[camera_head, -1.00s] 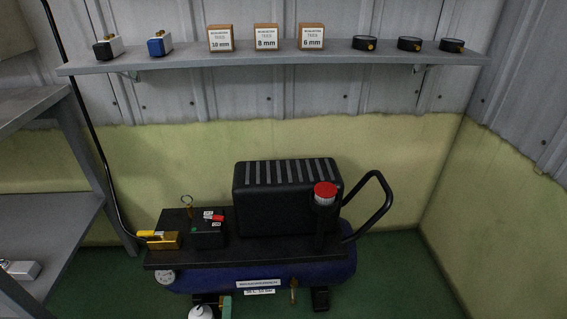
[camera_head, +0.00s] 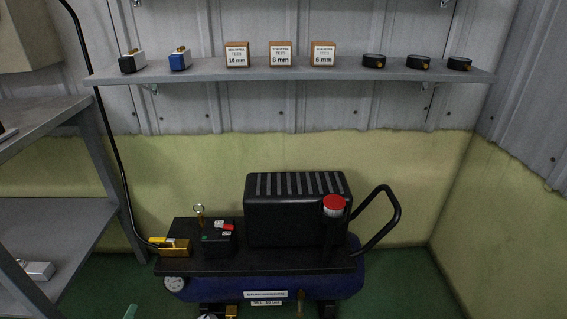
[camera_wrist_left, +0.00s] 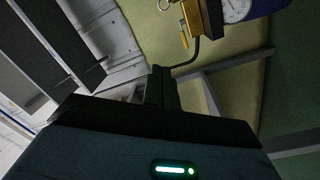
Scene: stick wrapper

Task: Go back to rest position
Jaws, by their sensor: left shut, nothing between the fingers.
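My left gripper (camera_wrist_left: 160,85) shows in the left wrist view with its dark fingers together and nothing between them. In that view it is apart from the brass valve block (camera_wrist_left: 205,18) above and to its right. In the head view only a small green tip, seemingly of my left gripper (camera_head: 130,312), shows at the bottom edge, left of the blue compressor tank (camera_head: 225,285). The compressor stands on the floor with a black motor cover (camera_head: 298,212), a red-capped part (camera_head: 334,204) and a brass block (camera_head: 175,247) on its black top. My right gripper is not in view.
A wall shelf (camera_head: 210,77) holds two small valves, three cardboard boxes (camera_head: 281,55) and three black round parts (camera_head: 420,64). A grey rack (camera_head: 60,235) stands at left with a small metal part (camera_head: 38,270). Green floor (camera_head: 405,290) is clear to the compressor's right.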

